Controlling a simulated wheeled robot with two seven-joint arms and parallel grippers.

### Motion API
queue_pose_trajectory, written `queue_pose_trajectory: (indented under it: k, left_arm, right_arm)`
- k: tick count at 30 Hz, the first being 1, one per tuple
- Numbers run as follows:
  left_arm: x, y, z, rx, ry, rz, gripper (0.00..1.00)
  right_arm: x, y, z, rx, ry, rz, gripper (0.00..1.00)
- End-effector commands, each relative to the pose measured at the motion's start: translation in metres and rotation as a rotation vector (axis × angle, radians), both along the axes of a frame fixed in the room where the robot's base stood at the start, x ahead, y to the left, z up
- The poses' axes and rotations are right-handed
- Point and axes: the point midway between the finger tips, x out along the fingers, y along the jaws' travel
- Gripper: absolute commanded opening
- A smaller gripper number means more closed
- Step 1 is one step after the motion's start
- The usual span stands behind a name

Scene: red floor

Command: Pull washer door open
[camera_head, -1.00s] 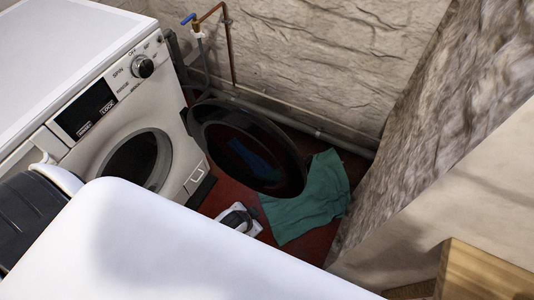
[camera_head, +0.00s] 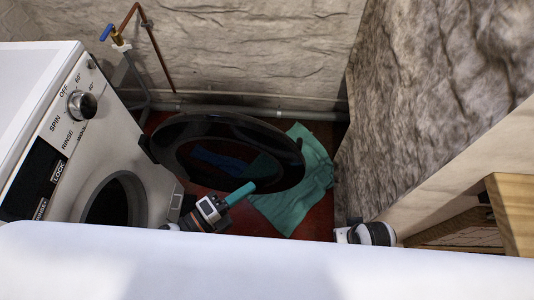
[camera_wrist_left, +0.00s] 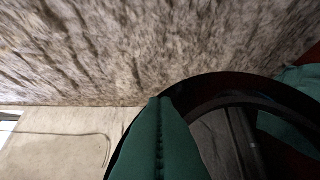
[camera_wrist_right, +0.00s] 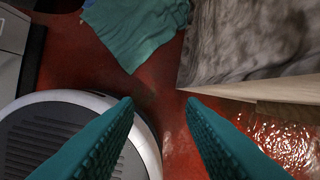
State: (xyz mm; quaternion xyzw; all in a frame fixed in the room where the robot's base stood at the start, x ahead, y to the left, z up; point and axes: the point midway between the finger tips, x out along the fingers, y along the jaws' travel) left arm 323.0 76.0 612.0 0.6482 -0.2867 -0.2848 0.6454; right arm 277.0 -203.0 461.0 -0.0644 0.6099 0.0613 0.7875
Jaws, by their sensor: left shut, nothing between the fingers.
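The washer (camera_head: 100,165) stands at the left in the head view. Its round dark door (camera_head: 292,150) is swung wide open, away from the dark drum opening (camera_head: 112,205). My left gripper (camera_head: 248,188) is shut and empty, its teal fingers in front of the door's lower part. In the left wrist view the shut fingers (camera_wrist_left: 160,102) overlap the door's dark rim (camera_wrist_left: 205,84); I cannot tell whether they touch it. My right gripper (camera_wrist_right: 160,102) is open and empty above the red floor in the right wrist view; its fingers are hidden in the head view.
A teal cloth (camera_head: 285,208) lies on the red floor right of the door. A rough stone wall (camera_head: 420,100) rises at the right, with a wooden piece (camera_head: 510,205) near it. Pipes with a blue-handled tap (camera_head: 107,32) run along the back wall.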

Motion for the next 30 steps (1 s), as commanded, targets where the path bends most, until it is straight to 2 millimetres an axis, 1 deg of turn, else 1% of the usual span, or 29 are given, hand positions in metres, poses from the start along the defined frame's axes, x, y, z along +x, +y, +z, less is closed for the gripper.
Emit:
queue_pose_trajectory:
  k: [1, 9, 12, 15, 19, 24, 30]
  left_arm:
    - [0.008, -0.007, 0.002, -0.002, -0.005, 0.001, 0.0]
    - [0.048, -0.05, 0.002, -0.004, -0.002, 0.002, 0.0]
    - [0.062, -0.063, 0.001, -0.001, -0.001, 0.003, 0.0]
    - [0.078, -0.061, 0.0, 0.001, -0.001, 0.003, 0.0]
    - [0.091, -0.061, 0.0, -0.001, 0.001, 0.004, 0.0]
    - [0.096, -0.062, 0.0, -0.002, 0.004, 0.004, 0.0]
    - [0.096, -0.062, 0.0, -0.003, 0.004, 0.004, 0.0]
  right_arm:
    - [0.0, 0.0, 0.0, 0.0, 0.0, 0.0, 0.36]
    - [0.0, 0.0, -0.005, 0.001, 0.001, 0.001, 0.36]
    - [0.0, 0.0, -0.007, 0.0, 0.003, 0.001, 0.36]
    - [-0.001, 0.0, -0.009, 0.0, 0.006, 0.001, 0.36]
    - [-0.001, 0.0, -0.008, -0.001, 0.007, 0.001, 0.36]
    - [0.001, 0.001, -0.005, 0.001, -0.002, 0.001, 0.36]
    - [0.003, 0.001, -0.002, 0.003, -0.008, 0.002, 0.36]
